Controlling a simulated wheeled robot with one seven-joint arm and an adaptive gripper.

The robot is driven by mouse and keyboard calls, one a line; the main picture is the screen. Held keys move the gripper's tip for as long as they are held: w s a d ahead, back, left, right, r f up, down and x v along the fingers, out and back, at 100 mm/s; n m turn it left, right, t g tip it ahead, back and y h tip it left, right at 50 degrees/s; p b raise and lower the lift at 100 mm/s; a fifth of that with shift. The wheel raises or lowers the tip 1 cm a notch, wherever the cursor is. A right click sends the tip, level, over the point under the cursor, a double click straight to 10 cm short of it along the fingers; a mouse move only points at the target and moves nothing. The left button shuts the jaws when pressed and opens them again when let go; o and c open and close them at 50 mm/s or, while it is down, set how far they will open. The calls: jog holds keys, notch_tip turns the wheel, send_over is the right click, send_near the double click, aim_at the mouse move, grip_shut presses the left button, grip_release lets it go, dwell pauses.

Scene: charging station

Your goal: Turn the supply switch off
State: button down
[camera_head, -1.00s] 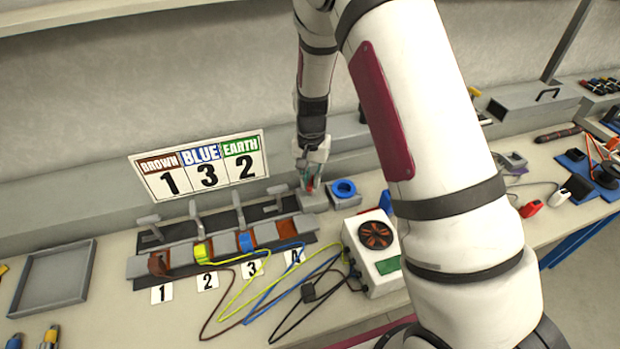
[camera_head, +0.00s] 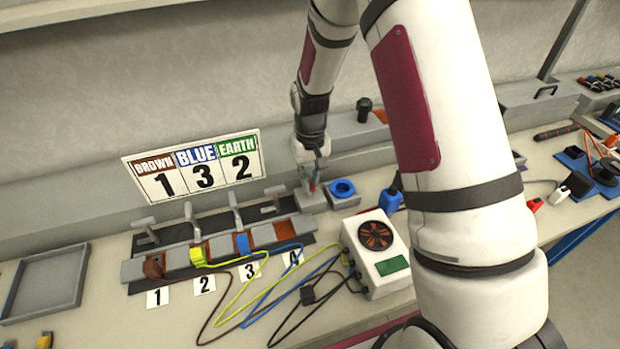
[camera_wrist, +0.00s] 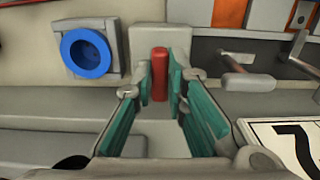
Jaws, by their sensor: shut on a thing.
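The supply switch shows as a red lever (camera_wrist: 160,73) on a grey box in the wrist view, upright in the picture between my finger pads. My gripper (camera_wrist: 160,90) has teal pads on either side of the lever and is shut on it. In the head view my gripper (camera_head: 312,183) reaches down to the grey switch box (camera_head: 313,202) at the right end of the terminal row. The fingers hide most of the lever there.
A blue round socket (camera_head: 343,188) stands right beside the switch box. Left are clamp levers (camera_head: 190,212) with brown, yellow and blue wires. A white box with a fan (camera_head: 376,255) stands in front. A label board (camera_head: 193,168) leans behind.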

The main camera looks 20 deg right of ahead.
dwell(0.4)
jog(key=c, duration=1.6)
grip_release()
notch_tip(320, 180, up, 12)
